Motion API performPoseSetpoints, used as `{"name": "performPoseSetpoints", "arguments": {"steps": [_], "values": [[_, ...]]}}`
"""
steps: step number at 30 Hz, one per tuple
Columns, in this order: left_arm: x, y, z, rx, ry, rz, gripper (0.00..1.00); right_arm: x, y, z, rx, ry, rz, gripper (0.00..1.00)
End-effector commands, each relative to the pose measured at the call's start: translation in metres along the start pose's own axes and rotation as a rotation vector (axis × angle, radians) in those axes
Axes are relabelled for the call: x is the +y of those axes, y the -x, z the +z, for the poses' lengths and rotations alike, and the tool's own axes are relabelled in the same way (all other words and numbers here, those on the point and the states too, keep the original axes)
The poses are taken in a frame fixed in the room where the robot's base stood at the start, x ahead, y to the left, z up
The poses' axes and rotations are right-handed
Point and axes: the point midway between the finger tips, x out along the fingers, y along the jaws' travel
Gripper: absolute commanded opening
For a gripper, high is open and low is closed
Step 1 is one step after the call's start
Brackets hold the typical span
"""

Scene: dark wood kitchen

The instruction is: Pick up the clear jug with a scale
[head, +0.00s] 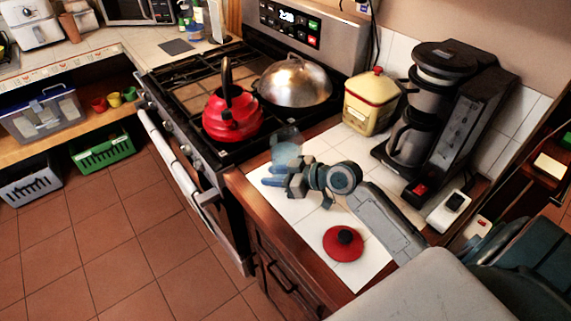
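The clear jug (287,145) is a small, bluish see-through vessel on the white counter, just right of the stove. Its lower part is partly hidden by my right gripper, and its scale marks are too small to make out. My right gripper (271,177) is in front of the jug, with its fingers pointing left. Two bluish fingers show with a small gap between them, and nothing is seen held. I cannot tell whether the gripper touches the jug. My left gripper is not in view.
A red kettle (232,115) and a domed metal lid (295,80) are on the stove, left of and behind the jug. A yellow canister (370,101) and a coffee maker (435,110) stand at the back. A red lid (344,243) lies on the front counter.

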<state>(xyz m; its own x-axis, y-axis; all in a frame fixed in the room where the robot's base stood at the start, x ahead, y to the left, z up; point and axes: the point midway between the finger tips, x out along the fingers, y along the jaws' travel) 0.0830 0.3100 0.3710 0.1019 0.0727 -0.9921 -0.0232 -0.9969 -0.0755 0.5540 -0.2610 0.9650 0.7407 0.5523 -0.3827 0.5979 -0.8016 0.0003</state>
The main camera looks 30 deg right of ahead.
Motion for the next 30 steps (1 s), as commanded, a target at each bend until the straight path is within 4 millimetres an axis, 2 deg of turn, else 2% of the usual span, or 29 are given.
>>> {"name": "performPoseSetpoints", "arguments": {"steps": [1, 4, 30], "values": [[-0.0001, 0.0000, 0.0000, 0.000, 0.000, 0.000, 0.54, 0.0000, 0.0001, 0.0000, 0.000, 0.000, 0.000, 0.19], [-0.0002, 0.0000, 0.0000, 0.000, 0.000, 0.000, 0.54, 0.0000, 0.0001, 0.0001, 0.000, 0.000, 0.000, 0.00], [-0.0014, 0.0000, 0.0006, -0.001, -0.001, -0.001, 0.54, -0.0001, 0.0002, -0.0002, 0.001, 0.000, 0.000, 0.00]]}}
